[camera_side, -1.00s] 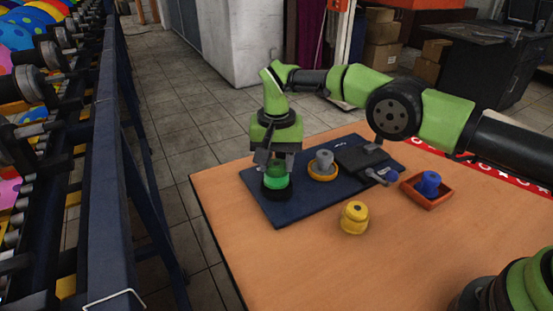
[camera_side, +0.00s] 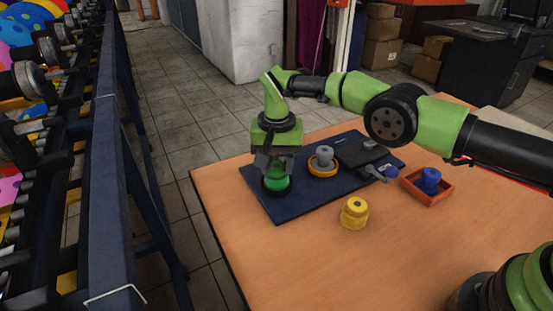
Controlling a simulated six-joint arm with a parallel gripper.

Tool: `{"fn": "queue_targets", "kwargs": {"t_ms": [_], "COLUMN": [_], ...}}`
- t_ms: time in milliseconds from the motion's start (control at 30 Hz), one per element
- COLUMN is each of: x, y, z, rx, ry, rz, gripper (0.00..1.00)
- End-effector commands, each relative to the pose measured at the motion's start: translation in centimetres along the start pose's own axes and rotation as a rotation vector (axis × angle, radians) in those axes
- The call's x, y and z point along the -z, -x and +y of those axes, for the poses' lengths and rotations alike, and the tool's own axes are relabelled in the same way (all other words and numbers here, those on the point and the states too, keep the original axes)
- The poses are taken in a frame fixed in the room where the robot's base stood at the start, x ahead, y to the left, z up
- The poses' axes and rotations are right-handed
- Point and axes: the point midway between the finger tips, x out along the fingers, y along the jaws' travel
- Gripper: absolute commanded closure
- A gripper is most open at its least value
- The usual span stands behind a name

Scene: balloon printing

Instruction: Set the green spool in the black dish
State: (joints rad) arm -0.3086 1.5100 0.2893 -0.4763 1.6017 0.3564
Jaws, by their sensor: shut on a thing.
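The green spool (camera_side: 276,180) is upright, low inside the rim of the black dish (camera_side: 277,192), which sits on the left end of the dark blue mat (camera_side: 283,212). My gripper (camera_side: 275,168) points straight down over the dish and is shut on the upper part of the green spool. The fingers hide the spool's top. I cannot tell whether the spool's base touches the dish floor.
A grey spool (camera_side: 324,156) stands in a yellow dish (camera_side: 322,171) just right of my gripper. A dark flat device (camera_side: 362,153) lies on the mat. A blue spool (camera_side: 430,179) sits in an orange tray (camera_side: 428,197). A yellow spool (camera_side: 354,213) stands on the bare table (camera_side: 300,265).

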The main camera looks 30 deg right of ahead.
Motion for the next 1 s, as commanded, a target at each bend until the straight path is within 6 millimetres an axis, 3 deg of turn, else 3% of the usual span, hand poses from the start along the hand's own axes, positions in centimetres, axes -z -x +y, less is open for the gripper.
{"fn": "queue_targets", "kwargs": {"t_ms": [700,733,833,1000], "x": [-0.01,-0.01,-0.01,-0.01], "y": [-0.41,-0.40,-0.39,-0.38], "z": [0.00,0.00,0.00,0.00], "rx": [0.000,0.000,0.000,0.000], "ry": [0.000,0.000,0.000,0.000], "rz": [0.000,0.000,0.000,0.000], "gripper": [0.76,0.54,0.31,0.29]}}
